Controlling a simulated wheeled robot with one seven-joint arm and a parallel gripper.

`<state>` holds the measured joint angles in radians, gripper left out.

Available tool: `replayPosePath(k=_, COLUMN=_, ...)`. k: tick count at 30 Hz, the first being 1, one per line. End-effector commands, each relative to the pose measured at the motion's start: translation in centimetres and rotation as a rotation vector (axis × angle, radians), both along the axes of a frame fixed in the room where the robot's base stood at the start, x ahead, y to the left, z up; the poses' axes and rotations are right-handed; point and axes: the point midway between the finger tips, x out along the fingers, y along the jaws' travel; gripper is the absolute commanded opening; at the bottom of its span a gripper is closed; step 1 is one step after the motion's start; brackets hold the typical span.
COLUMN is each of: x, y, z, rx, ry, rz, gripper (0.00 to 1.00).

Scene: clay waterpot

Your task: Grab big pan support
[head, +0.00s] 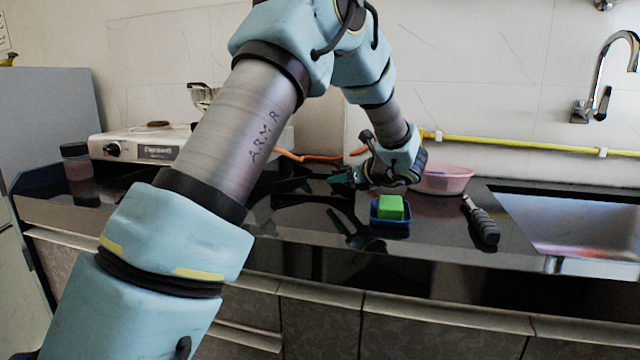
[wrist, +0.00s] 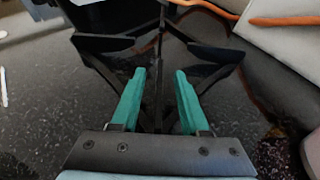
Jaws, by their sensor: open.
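The big pan support is a black metal frame with angled arms. In the wrist view the pan support (wrist: 207,52) lies ahead of and between my fingers. One thin bar runs lengthwise through the gap. In the head view the dark pan support (head: 290,185) shows on the black counter, left of my gripper, partly hidden by my arm. My gripper (head: 338,179) is low over the counter, its green fingers pointing left. In the wrist view my gripper (wrist: 159,72) is open, with a finger on each side of the bar. Whether the fingers touch it I cannot tell.
A white stove (head: 140,147) stands at the back left, with a jar (head: 78,172) beside it. An orange hose (head: 305,156) runs behind. A green sponge (head: 390,207) in a blue dish, a pink bowl (head: 446,180), a dark-handled tool (head: 482,222) and the sink (head: 580,225) lie to the right.

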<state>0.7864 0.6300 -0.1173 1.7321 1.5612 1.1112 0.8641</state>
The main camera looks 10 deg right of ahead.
Motion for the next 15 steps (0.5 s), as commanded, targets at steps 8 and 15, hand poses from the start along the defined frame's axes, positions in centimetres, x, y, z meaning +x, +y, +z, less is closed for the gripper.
replayPosePath(k=8, x=2.8, y=1.0, z=-1.3, rx=-0.001, ry=0.001, rz=0.001, gripper=0.45)
replayPosePath(k=15, x=3.0, y=1.1, z=-1.4, rx=-0.001, ry=0.001, rz=0.0, gripper=0.45)
